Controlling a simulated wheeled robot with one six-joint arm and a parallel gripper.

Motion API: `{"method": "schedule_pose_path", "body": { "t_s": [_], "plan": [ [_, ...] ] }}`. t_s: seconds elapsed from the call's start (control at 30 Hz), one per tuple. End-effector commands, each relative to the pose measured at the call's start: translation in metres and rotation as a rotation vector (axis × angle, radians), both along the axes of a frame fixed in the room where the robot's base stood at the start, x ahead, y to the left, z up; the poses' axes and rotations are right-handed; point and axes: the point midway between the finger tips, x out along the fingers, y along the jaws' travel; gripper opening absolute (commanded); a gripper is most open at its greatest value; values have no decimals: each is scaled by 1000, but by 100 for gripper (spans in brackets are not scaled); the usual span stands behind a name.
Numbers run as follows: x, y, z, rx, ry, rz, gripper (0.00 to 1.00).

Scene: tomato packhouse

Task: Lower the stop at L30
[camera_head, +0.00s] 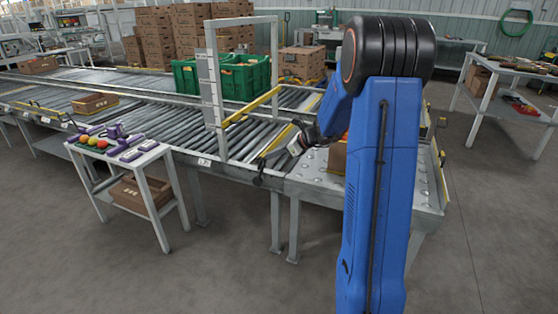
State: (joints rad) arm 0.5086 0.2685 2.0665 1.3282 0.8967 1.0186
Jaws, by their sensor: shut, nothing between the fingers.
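My gripper (268,157) is at the end of my blue arm, small in the picture, at the near edge of the roller conveyor (180,118). It is shut and seems empty. A yellow bar (280,138) slants across the rollers right behind the gripper. I cannot tell whether they touch. Another yellow bar (250,106) slants through the grey gate frame (219,108) to its left. Small white labels (204,161) sit on the conveyor's near rail, too small to read, so I cannot tell which stop is L30.
Green crates (238,78) stand behind the gate. A cardboard box (338,157) stands on the ball table, partly hidden by my arm. A side table (150,152) with purple items and fruit stands at left. Stacked cartons (160,35) fill the back. The near floor is clear.

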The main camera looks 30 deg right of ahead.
Motion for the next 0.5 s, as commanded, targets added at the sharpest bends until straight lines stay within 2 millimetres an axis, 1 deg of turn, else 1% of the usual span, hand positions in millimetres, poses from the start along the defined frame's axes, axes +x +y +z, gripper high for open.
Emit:
{"method": "schedule_pose_path", "body": {
  "t_s": [0.17,0.3,0.5],
  "plan": [
    [19,16,10,0,-3,4,0],
    [38,31,17,0,-3,5,0],
    [68,55,22,2,-2,4,0]
  ]
}}
